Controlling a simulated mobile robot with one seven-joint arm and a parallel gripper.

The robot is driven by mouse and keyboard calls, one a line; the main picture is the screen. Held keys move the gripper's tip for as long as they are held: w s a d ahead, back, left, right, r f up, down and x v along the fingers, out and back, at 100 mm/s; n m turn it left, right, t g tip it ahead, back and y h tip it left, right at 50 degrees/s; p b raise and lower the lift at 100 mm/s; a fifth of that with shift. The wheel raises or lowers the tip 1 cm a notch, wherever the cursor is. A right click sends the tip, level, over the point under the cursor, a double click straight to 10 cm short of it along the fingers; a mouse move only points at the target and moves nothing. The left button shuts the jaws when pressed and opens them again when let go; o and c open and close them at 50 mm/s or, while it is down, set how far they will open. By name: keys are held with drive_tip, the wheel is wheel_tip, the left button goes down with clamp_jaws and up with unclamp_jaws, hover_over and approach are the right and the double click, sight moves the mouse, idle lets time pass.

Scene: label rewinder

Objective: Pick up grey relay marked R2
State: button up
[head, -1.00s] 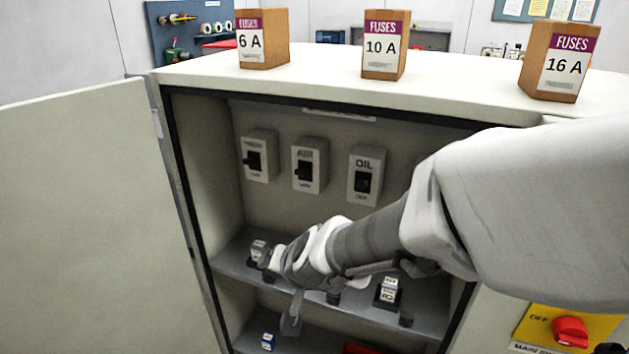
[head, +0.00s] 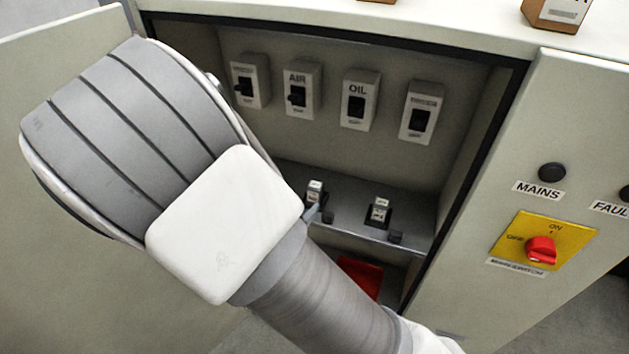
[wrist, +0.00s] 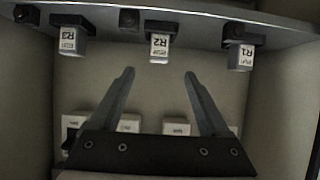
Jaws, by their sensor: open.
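The relay marked R2 (wrist: 159,46) is in the middle of the wrist view, a light block with an upside-down label, seated in a dark socket at the shelf. In the head view I take the left visible relay (head: 315,192) to be R2, but its label is too small to read. My gripper (wrist: 159,76) is open and empty. Its two fingers point toward R2, one on each side of its line, with the tips short of the relay and apart from it.
Relay R3 (wrist: 68,41) is left of R2 and relay R1 (wrist: 240,56) right in the wrist view. Switches, including the OIL switch (head: 360,99), line the cabinet's back wall. A red object (head: 358,277) lies below the shelf. A red main switch (head: 541,250) is on the right panel.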

sight(313, 191)
drive_tip(key=x, duration=0.7)
drive_tip(key=shift+x, duration=2.75)
drive_tip(key=shift+d+r, duration=0.15)
drive_tip(key=shift+c, duration=0.2)
clamp_jaws()
